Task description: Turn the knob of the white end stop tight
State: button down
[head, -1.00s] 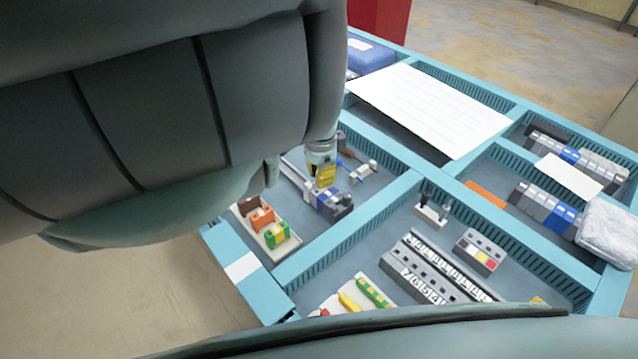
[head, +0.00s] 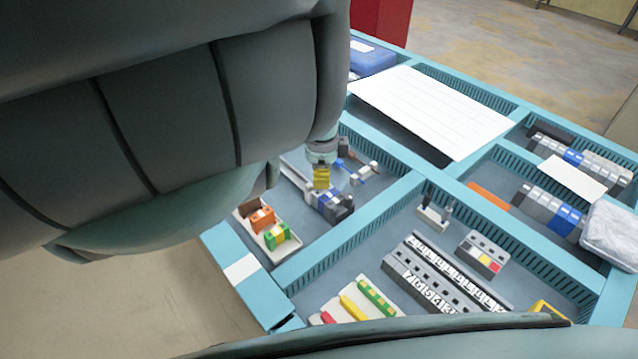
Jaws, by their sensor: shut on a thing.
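My gripper (head: 321,184) points down in the left compartment, with a yellow part at its tip. The tip is at the row of grey and blue terminal blocks (head: 332,204) on a rail (head: 292,172). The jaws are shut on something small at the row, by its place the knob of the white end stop. The knob and the end stop are hidden by the tip or too small to make out. Small white pieces with a blue part (head: 361,174) lie to the right of the gripper, apart from it.
A white tray (head: 246,222) with orange and green blocks is left of the row. Light-blue dividers (head: 385,205) bound the compartment. The right compartment holds several grey block rows (head: 440,282). A white sheet (head: 432,108) lies behind. My arm covers the upper left.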

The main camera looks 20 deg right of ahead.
jog(key=c, duration=0.8)
grip_release()
jog(key=shift+c, duration=0.2)
notch_tip(320, 180, up, 6)
jog(key=shift+a+f, duration=0.1)
jog(key=shift+f, duration=0.15)
jog(key=shift+r, duration=1)
